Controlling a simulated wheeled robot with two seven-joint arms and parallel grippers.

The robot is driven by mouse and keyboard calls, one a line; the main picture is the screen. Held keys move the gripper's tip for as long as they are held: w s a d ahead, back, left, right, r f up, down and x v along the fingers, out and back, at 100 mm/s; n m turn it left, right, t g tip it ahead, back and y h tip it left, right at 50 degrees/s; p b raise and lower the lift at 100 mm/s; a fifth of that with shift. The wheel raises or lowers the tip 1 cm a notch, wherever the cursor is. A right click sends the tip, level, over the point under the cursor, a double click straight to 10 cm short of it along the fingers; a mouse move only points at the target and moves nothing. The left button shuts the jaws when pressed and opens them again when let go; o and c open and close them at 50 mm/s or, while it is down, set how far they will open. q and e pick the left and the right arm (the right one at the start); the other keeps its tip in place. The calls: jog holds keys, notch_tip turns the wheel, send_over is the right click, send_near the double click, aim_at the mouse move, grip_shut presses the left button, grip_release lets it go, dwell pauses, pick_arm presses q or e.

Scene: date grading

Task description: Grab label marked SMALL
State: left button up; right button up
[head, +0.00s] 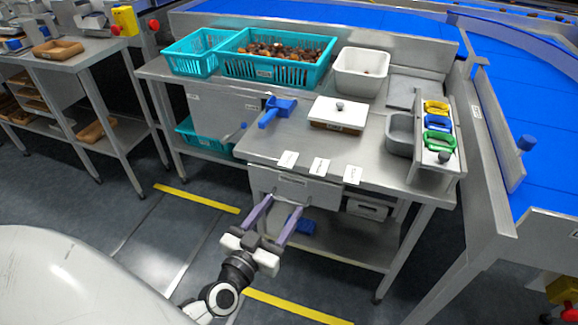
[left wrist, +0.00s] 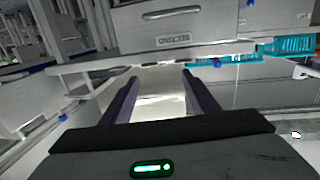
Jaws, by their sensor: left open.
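Three small white label cards lie in a row near the front edge of the steel table: a left card (head: 288,159), a middle card (head: 319,167) and a right card (head: 352,175). Their print is too small to read, so I cannot tell which is marked SMALL. My left gripper (head: 283,205) is open and empty, in front of the table and below the cards. In the left wrist view its two fingers (left wrist: 158,80) stand apart with nothing between them; no card shows there. My right gripper is not in view.
The steel table (head: 265,148) has a drawer (head: 295,184) under its front edge; the drawer front also shows in the left wrist view (left wrist: 215,25). A blue tool (head: 277,110), a lidded box (head: 338,113) and a grey bin (head: 400,134) stand behind the cards. Teal crates (head: 265,70) are at the back.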

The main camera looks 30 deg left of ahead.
pick_arm(q)
jog(key=w+a+n+y, duration=0.1)
jog(key=a+y, duration=0.1)
jog(key=a, duration=0.2)
jog(key=b, duration=0.2)
send_near(289, 159)
jog(key=shift+y, duration=0.3)
jog(key=shift+x, duration=2.25)
jog(key=shift+d+f, duration=0.1)
jog(key=shift+c, duration=0.5)
jog(key=c, duration=1)
